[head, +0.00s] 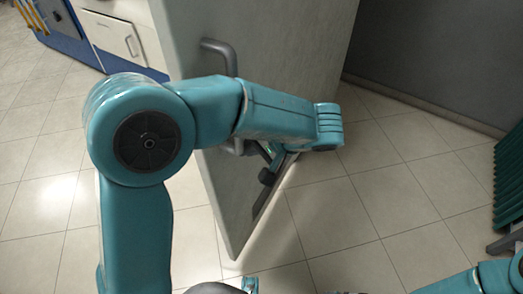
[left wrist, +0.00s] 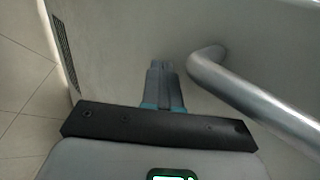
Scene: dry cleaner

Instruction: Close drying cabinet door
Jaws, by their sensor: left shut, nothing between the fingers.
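The drying cabinet door (head: 275,40) is a tall pale grey panel standing upright in the middle of the head view, with a grey bar handle (head: 219,47). My left arm reaches across the door and hides part of the handle. In the left wrist view my left gripper (left wrist: 164,82) is shut and empty, its fingers pointing at the door face (left wrist: 120,40). The handle (left wrist: 225,82) is just right of the fingers, not between them. I cannot tell whether the fingertips touch the door. My right gripper is out of view.
A dark vent grille (left wrist: 65,50) is near the door's left edge in the left wrist view. A white cabinet with a blue base (head: 70,50) stands at upper left. A green ribbed object (head: 510,180) stands at the right edge. The tiled floor (head: 375,200) right of the door is clear.

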